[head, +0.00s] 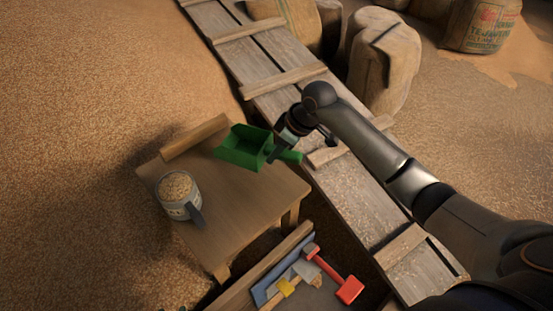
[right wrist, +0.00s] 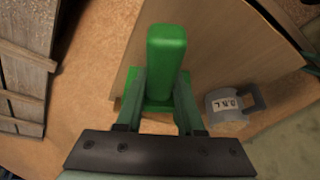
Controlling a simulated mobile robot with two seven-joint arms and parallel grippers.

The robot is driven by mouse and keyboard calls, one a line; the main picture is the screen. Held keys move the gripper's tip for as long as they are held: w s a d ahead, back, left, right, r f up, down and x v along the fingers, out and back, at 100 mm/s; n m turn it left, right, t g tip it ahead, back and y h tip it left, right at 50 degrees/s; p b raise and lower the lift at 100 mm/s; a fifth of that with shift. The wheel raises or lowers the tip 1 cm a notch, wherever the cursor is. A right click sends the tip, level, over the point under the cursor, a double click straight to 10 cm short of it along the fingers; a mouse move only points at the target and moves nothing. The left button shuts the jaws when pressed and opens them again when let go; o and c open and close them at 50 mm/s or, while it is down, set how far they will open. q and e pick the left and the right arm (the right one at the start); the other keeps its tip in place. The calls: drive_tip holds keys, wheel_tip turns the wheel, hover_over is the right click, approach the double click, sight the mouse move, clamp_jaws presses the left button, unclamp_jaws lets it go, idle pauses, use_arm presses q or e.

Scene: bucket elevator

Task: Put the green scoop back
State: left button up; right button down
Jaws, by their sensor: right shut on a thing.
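The green scoop (head: 246,148) is in my right gripper (head: 286,148), above the far right part of a small wooden table (head: 235,195). Its open pan points left in the head view and its handle is at the gripper. In the right wrist view the fingers (right wrist: 158,110) are shut on the scoop's green handle (right wrist: 166,52). Whether the scoop touches the table is hard to tell. My left gripper is not in view.
A grain-filled measuring jug (head: 178,193) stands on the table's left side. A wooden block (head: 195,137) lies along the far edge. Below is a box with a red-handled tool (head: 346,284) and other tools. A plank walkway (head: 270,75) and sacks (head: 385,60) are beyond.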

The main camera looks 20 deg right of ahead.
drive_tip(key=shift+w+d+f, duration=0.25)
drive_tip(key=shift+w+f, duration=0.25)
drive_tip(key=shift+f, duration=1.7)
drive_tip(key=shift+f, duration=0.15)
drive_tip(key=c, duration=0.5)
unclamp_jaws()
drive_tip(key=p+v, duration=0.1)
drive_tip(key=v, duration=1.1)
drive_tip(key=shift+w, duration=0.1)
